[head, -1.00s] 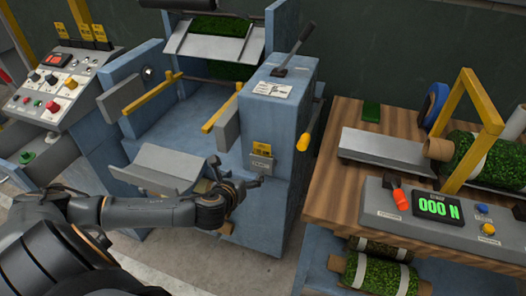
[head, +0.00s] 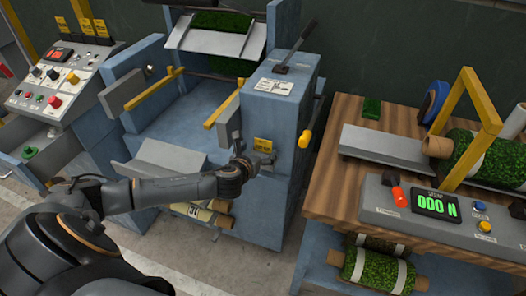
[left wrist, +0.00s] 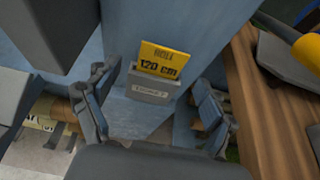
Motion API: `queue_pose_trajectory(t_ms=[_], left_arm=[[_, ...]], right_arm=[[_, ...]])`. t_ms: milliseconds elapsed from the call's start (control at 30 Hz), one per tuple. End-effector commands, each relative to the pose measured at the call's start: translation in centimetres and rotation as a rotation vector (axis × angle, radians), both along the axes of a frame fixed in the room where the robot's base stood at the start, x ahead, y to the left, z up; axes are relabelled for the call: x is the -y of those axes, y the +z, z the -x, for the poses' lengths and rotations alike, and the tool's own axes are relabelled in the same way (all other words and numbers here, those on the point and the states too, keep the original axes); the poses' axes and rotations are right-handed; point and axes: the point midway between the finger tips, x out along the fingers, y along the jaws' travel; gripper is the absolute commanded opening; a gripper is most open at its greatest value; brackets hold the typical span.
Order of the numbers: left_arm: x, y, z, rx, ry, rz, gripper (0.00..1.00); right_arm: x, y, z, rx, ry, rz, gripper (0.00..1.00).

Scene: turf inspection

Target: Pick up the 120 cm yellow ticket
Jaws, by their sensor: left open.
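The yellow ticket (head: 262,145) stands in a small grey holder on the front face of the blue machine post. In the left wrist view the ticket (left wrist: 162,60) reads "120 cm", and its lower edge sits in the grey holder (left wrist: 152,88). My left gripper (head: 255,163) is at the holder, just below the ticket in the head view. In the left wrist view my left gripper (left wrist: 152,112) is open, with one finger on each side of the holder and nothing between them but the holder and ticket beyond. My right gripper is not in view.
The blue machine post (head: 283,105) has a lever on top and a yellow handle (head: 304,139) on its right side. A grey tray (head: 165,158) lies left of the gripper. A wooden bench (head: 335,165) stands right. More yellow tickets (head: 84,25) stand above the control console.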

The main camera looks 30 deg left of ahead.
Motion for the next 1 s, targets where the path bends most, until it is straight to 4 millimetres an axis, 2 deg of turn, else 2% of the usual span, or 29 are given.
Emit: queue_pose_trajectory(t_ms=[200,500,533,733,1000], left_arm=[[-0.6,-1.0,-2.5,0.000,0.000,0.001,0.83],[-0.7,-1.3,-3.0,0.000,0.000,0.000,0.83],[-0.7,-1.3,-3.0,0.000,0.000,0.000,0.81],[-0.7,-1.3,-2.9,0.000,0.000,0.000,0.41],[-0.7,-1.3,-2.9,-0.001,0.000,0.000,0.40]], right_arm=[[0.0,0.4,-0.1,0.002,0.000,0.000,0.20],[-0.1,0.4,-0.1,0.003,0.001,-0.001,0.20],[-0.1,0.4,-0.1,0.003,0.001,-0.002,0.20],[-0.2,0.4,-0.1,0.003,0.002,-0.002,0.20],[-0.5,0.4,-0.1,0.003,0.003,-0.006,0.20]])
